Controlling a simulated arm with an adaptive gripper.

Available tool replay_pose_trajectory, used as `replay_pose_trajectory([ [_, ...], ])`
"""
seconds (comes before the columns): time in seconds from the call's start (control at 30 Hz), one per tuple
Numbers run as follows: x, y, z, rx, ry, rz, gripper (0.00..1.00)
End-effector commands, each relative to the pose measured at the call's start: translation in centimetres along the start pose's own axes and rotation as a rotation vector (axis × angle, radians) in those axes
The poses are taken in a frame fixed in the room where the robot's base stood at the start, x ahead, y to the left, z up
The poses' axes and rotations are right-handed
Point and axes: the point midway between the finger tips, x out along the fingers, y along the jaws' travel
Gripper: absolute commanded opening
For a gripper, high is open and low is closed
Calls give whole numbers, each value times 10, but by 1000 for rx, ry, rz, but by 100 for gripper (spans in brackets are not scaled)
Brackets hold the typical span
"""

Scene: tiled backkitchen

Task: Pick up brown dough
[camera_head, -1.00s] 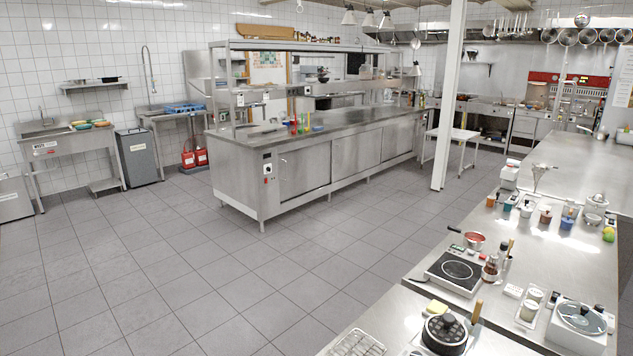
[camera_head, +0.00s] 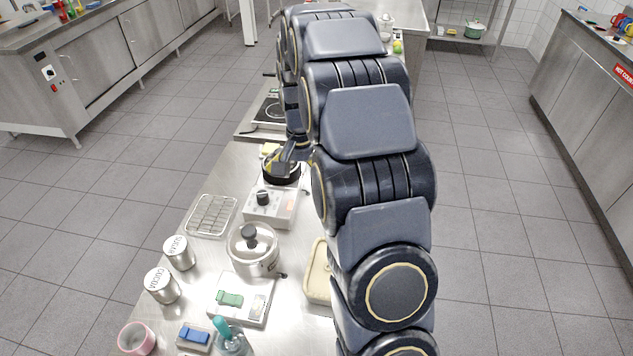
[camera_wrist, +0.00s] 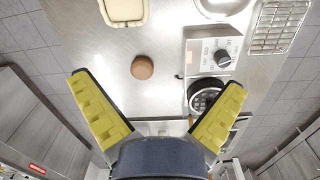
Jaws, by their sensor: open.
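The brown dough (camera_wrist: 142,67) is a small round brown lump on the steel counter (camera_wrist: 160,25) in the wrist view. It lies between the lines of the two yellow fingers, beyond their tips and apart from them. My gripper (camera_wrist: 158,87) is open and empty, its fingers spread wide. In the head view my arm covers the spot where the dough lies, and only a small part of my gripper (camera_head: 286,158) shows beside the black-topped appliance.
A black-topped appliance with a dial (camera_wrist: 211,60) stands close right of the dough in the wrist view. A cream tray (camera_wrist: 124,8) and a wire rack (camera_wrist: 280,25) lie farther off. A lidded pot (camera_head: 253,250), scale (camera_head: 243,300) and tins (camera_head: 162,286) crowd the counter's near end.

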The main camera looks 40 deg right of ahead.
Motion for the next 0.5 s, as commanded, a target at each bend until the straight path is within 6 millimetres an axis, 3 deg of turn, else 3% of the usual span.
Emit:
replay_pose_trajectory([
  [0.1,39,5,-47,151,2,-6,100],
  [0.3,96,20,-109,371,21,-26,100],
  [0.5,129,33,-137,484,31,-37,100],
])
